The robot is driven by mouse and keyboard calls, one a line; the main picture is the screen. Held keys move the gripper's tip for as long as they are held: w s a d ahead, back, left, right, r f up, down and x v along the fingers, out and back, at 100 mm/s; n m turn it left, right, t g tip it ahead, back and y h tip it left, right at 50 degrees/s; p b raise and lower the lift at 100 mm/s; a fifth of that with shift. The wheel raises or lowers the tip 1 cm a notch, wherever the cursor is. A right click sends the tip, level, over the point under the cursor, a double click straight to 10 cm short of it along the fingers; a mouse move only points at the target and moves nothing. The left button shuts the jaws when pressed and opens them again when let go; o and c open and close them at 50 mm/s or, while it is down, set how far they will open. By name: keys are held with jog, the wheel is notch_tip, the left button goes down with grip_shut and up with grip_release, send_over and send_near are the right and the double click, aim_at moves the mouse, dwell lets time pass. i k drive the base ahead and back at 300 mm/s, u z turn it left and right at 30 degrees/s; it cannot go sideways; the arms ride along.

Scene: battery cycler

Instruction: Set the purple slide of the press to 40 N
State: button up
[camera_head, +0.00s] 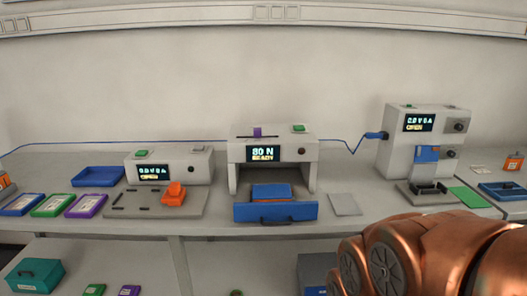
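The press (309,160) stands in the middle of the bench, a light grey housing on two legs. Its purple slide (257,132) sits upright in a dark slot on the top face, left of the green button (299,128). The press display (263,153) appears to read 80 N, READY. A blue drawer or tray (275,212) with a handle sits at the front of the press. My copper-coloured arm fills the lower right; my gripper is not in view.
A grey tester with an orange part (174,193) stands left of the press. A taller cycler unit (394,150) with a blue cable stands right. Blue, green and purple flat packs and a blue tray (98,177) lie left.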

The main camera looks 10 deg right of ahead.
aim_at(257, 131)
jog(key=u, duration=0.75)
jog(key=i, duration=0.65)
jog(key=u, duration=0.75)
jog(key=i, duration=0.7)
jog(key=z, duration=0.65)
jog(key=i, duration=0.5)
jog(key=z, duration=0.5)
